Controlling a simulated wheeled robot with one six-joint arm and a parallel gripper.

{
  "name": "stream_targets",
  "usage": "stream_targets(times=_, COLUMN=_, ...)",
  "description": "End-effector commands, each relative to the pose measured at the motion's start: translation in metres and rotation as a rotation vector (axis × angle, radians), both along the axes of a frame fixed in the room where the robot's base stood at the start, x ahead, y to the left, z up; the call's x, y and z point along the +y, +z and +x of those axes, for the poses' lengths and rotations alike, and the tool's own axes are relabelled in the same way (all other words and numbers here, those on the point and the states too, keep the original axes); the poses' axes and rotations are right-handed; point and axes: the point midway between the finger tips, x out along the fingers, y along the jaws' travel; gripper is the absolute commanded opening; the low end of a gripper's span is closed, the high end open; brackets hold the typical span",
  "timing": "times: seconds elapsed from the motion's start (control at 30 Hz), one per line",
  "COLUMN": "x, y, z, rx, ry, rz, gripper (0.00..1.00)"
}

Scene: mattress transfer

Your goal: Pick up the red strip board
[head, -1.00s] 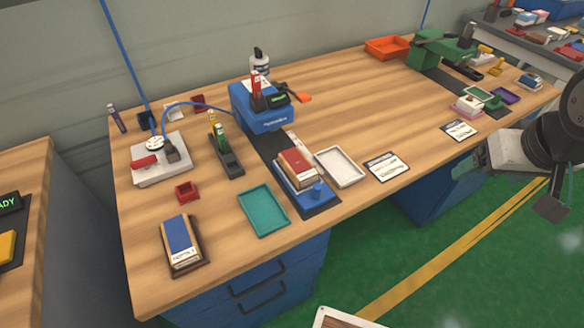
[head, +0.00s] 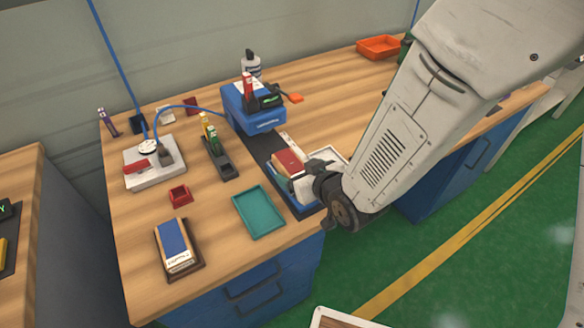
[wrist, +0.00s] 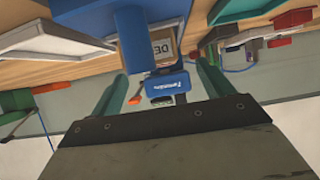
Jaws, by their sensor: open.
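The red strip board (head: 288,160) is a light block with a red top, lying on the blue fixture (head: 308,200) at the table's front edge. My arm hides its right part in the head view. My gripper (head: 326,190) is at the front right of the board, by the fixture. In the wrist view, which is upside down, the board's lettered end face (wrist: 163,48) shows ahead, between the green fingers. The fingers (wrist: 161,74) are apart with nothing held between them.
A white tray (head: 330,157) is partly behind my arm, right of the board. A teal tray (head: 259,212) lies left of the fixture. A blue-topped block (head: 173,242) sits farther left. A blue machine (head: 253,115) stands behind the board.

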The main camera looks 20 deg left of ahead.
Motion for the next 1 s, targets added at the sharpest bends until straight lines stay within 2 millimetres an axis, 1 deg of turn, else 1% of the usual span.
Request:
stream_targets(times=0.3, x=0.026, y=-0.020, z=0.030, rx=0.001, ry=-0.001, rz=-0.002, gripper=0.80)
stream_targets(times=0.43, x=0.034, y=-0.025, z=0.036, rx=0.001, ry=-0.001, rz=-0.002, gripper=0.80)
stream_targets(times=0.67, x=0.035, y=-0.026, z=0.037, rx=0.002, ry=-0.001, rz=-0.001, gripper=0.80)
stream_targets(times=0.7, x=0.035, y=-0.026, z=0.037, rx=0.002, ry=-0.001, rz=-0.001, gripper=0.74)
stream_targets(times=0.77, x=0.035, y=-0.026, z=0.037, rx=0.002, ry=-0.001, rz=-0.001, gripper=0.58)
stream_targets(times=0.8, x=0.035, y=-0.026, z=0.037, rx=0.002, ry=-0.001, rz=-0.001, gripper=0.47)
stream_targets(times=0.87, x=0.035, y=-0.026, z=0.037, rx=0.002, ry=-0.001, rz=-0.001, gripper=0.30)
stream_targets(times=1.0, x=0.035, y=-0.026, z=0.037, rx=0.002, ry=-0.001, rz=-0.001, gripper=0.29)
